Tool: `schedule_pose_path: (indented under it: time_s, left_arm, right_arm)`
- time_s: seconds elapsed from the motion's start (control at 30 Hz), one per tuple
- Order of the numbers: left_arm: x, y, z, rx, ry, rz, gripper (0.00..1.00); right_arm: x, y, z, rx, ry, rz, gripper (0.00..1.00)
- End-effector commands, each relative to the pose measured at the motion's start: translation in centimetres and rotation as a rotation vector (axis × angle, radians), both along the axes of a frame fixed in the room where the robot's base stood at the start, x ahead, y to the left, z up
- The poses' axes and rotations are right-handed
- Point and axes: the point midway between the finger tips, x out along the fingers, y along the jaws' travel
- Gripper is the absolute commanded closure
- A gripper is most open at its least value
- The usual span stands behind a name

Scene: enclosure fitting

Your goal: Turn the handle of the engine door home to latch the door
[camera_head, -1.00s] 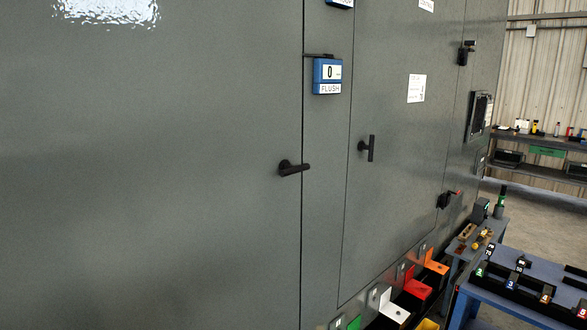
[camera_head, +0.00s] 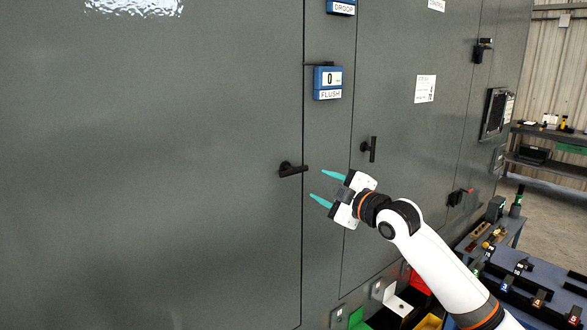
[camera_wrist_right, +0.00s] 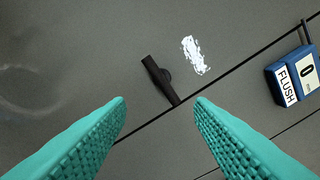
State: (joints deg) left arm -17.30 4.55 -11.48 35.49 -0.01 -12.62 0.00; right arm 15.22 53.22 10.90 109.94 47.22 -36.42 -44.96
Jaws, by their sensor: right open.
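The large grey engine door (camera_head: 150,200) fills the left of the head view, its right edge a dark vertical seam. Its black lever handle (camera_head: 293,169) lies nearly horizontal, its free end pointing right to the seam. The handle also shows between my fingers in the right wrist view (camera_wrist_right: 159,80). My right gripper (camera_head: 324,187) is open and empty, with teal fingers just right of the handle, apart from it. In the wrist view the handle lies beyond the fingertips. My left gripper is not in view.
A blue gauge marked FLUSH and reading 0 (camera_head: 327,83) is mounted above right of the handle. A second black handle (camera_head: 369,149), upright, is on the neighbouring panel. Coloured bins (camera_head: 397,304) and a blue bench (camera_head: 545,270) stand at lower right.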

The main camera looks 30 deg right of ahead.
Motion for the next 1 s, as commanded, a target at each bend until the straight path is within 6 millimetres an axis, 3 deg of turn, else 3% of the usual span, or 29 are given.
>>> schedule_pose_path:
  time_s: [0.17, 0.7, 1.0]
  left_arm:
    - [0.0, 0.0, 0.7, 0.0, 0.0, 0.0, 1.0]
    - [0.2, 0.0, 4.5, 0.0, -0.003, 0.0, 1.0]
    - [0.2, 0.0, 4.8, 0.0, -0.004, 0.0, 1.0]
  right_arm:
    - [0.8, 0.4, 1.0, -0.009, -0.011, 0.009, 0.52]
    - [10.3, 1.1, 1.0, -0.008, -0.009, 0.007, 0.52]
    - [11.7, 1.2, 0.7, -0.011, -0.009, 0.007, 0.52]
